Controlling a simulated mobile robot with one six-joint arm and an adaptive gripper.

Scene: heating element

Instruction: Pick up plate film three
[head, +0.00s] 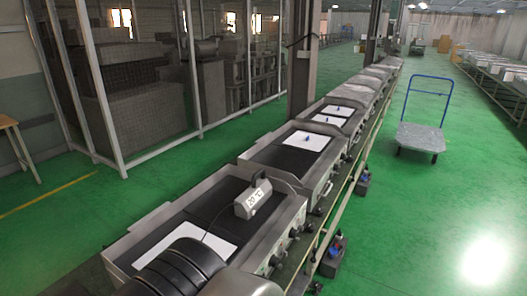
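White sheets lie on the dark tops of the heating units. One sheet (205,237) is on the nearest unit, partly hidden by a black ribbed part that may be my arm. Another sheet (312,142) with a small blue piece on it is on the second unit. Two more sheets (342,109) (325,119) with blue pieces lie on the third unit. No label shows which is plate film three. My gripper's fingertips are not visible.
A grey box (252,198) with a temperature readout and cable stands on the nearest heating unit (290,210). Further units run back in a row. A flat trolley (420,138) with a blue handle stands at right. Green floor (410,220) is open at right; a metal-framed enclosure (100,90) stands left.

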